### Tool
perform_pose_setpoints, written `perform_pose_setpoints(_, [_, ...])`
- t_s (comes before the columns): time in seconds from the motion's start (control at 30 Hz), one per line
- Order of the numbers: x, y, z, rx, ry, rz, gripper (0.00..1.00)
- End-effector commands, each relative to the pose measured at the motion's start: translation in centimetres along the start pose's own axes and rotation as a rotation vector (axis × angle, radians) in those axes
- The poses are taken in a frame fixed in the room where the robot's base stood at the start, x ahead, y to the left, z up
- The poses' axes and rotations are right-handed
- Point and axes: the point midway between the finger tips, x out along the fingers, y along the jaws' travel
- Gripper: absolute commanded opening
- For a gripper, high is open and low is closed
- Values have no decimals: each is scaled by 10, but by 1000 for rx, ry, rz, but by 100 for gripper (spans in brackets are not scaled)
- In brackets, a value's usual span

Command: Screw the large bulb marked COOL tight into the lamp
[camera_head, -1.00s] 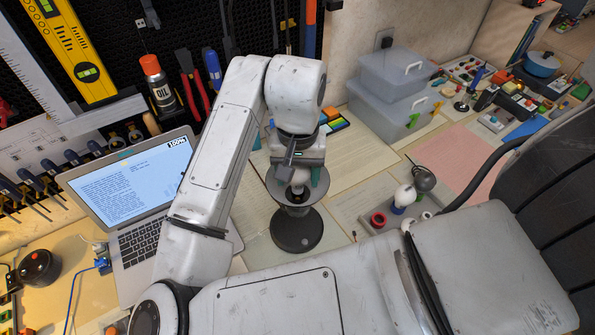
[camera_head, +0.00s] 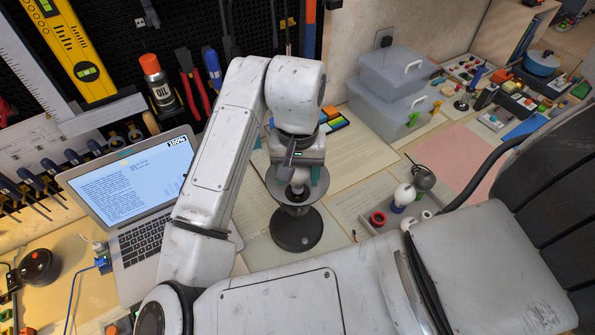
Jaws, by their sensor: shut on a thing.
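The lamp (camera_head: 296,230) stands on the bench with a round dark base and a grey dish-shaped shade (camera_head: 284,196) that opens upward. Only a small pale part of the bulb shows between the fingers. Its marking cannot be read, and its seat in the socket is hidden by my gripper and the shade.
A tray with a white bulb (camera_head: 404,195), a greyish bulb (camera_head: 424,178) and a red ring (camera_head: 378,219) lies right of the lamp. An open laptop (camera_head: 135,190) is at left. Clear plastic boxes (camera_head: 392,100) stand behind. Papers lie around the lamp.

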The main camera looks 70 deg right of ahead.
Motion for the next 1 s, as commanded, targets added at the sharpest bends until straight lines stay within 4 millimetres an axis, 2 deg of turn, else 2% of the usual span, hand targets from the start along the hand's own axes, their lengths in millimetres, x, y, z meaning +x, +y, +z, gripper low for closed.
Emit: perform_pose_setpoints(1.0, [20,0,0,-1,0,0,33])
